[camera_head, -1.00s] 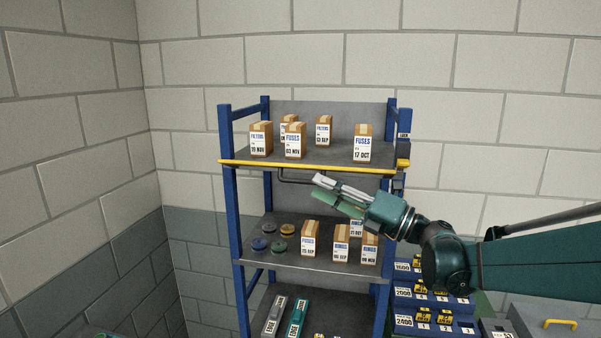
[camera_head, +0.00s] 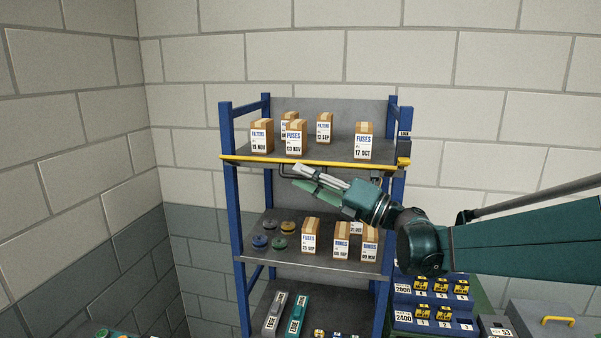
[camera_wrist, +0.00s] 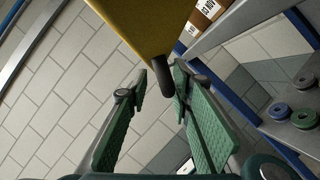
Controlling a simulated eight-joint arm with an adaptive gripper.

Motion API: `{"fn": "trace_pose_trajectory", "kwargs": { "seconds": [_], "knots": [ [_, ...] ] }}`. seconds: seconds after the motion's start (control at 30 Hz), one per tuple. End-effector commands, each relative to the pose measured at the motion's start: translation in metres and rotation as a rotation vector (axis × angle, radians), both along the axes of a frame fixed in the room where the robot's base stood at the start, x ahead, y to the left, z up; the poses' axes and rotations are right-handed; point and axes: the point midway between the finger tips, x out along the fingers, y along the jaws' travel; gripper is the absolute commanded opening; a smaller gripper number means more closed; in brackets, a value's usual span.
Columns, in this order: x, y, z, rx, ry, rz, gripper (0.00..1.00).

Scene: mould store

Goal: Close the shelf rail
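The yellow shelf rail (camera_head: 310,163) runs across the front of the rack's top shelf, its right end near a yellow end piece (camera_head: 403,161) at the right post. I cannot tell if it is latched. A thin dark handle (camera_head: 282,173) hangs under the rail, partly hidden by my gripper. My gripper (camera_head: 297,179) is open just below the rail, left of its middle. In the wrist view the yellow rail (camera_wrist: 143,25) fills the top, and the rounded dark handle end (camera_wrist: 166,84) shows between the spread fingers (camera_wrist: 158,100). Contact cannot be told.
Several cartons stand on the top shelf (camera_head: 340,152). The middle shelf (camera_head: 275,259) holds cartons and round discs below my arm. Blue tiered bins (camera_head: 432,300) and a grey box with a yellow handle (camera_head: 545,312) stand at lower right.

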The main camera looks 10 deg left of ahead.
Motion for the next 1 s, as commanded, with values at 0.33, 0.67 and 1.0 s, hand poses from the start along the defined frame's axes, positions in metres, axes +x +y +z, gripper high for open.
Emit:
{"fn": "trace_pose_trajectory", "kwargs": {
  "seconds": [0.33, 0.67, 1.0],
  "knots": [
    [0.0050, 0.0142, 0.0039, 0.000, 0.000, 0.000, 0.23],
    [0.0048, 0.0141, 0.0039, 0.000, 0.000, 0.000, 0.07],
    [0.0040, 0.0142, 0.0041, 0.001, 0.001, 0.001, 0.00]
  ]
}}
